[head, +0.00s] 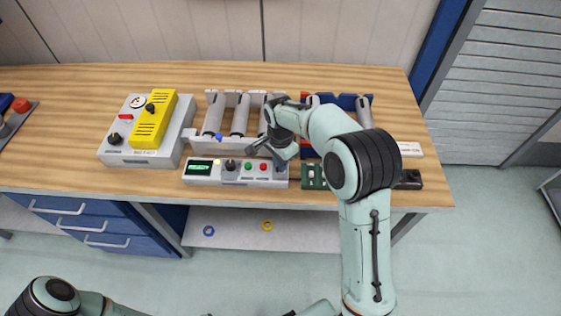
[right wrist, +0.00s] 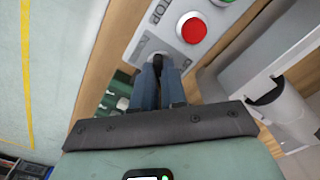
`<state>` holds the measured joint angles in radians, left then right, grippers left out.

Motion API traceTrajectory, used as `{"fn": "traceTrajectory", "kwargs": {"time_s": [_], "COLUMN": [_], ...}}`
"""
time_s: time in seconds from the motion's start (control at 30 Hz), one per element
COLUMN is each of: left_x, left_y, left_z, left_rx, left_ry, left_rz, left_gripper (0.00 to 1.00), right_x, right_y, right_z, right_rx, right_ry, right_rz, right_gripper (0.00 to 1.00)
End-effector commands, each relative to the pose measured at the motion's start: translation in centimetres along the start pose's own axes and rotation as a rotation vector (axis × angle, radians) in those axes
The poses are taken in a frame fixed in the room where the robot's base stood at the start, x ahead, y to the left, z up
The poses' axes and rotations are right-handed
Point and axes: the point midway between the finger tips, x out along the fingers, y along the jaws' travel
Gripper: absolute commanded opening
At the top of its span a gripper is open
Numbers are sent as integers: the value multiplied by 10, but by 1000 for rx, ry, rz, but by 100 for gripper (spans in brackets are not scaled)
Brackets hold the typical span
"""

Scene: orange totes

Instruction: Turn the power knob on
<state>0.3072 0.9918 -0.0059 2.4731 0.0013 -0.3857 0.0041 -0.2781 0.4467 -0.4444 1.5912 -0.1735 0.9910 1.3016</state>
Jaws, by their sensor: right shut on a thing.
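A low grey control panel (head: 210,183) lies along the front of the wooden bench, with a small screen at its left end, a black knob (head: 231,165), a green button and a red button (head: 263,167). The red button also shows in the right wrist view (right wrist: 193,29). My right gripper (head: 279,164) is down at the panel's right end. My left gripper is out of view.
A grey box with a yellow device (head: 154,119) stands left on the bench. Racks with grey cylinders (head: 240,115) stand behind the panel. A green block (head: 313,177) and a black block (head: 409,179) lie to the right. The bench's back left is clear.

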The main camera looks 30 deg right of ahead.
Motion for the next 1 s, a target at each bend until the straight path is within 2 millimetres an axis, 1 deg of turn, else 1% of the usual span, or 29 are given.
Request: {"fn": "traceTrajectory", "kwargs": {"time_s": [0.03,0.07,0.1,0.37,0.47,0.57,0.67,0.8,0.9,1.0], "left_x": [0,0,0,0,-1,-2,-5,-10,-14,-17], "left_y": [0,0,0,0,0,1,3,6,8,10], "left_z": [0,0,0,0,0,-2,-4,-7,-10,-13], "left_rx": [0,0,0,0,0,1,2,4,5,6], "left_ry": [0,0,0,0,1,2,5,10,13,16], "left_rz": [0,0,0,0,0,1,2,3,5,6], "left_gripper": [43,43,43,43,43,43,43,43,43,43], "right_x": [-1,-1,-1,-1,-6,-19,-40,-73,-95,-113], "right_y": [-1,-1,-1,0,-1,-2,-2,-2,-2,-2], "right_z": [-1,-1,-1,0,0,0,0,0,-1,-1], "right_rx": [4,3,3,1,1,0,0,1,2,2], "right_ry": [1,1,1,0,1,1,2,2,1,1], "right_rz": [-4,-4,-4,-2,-3,-6,-8,-9,-8,-8], "right_gripper": [21,31,37,37,37,37,37,37,37,37]}}
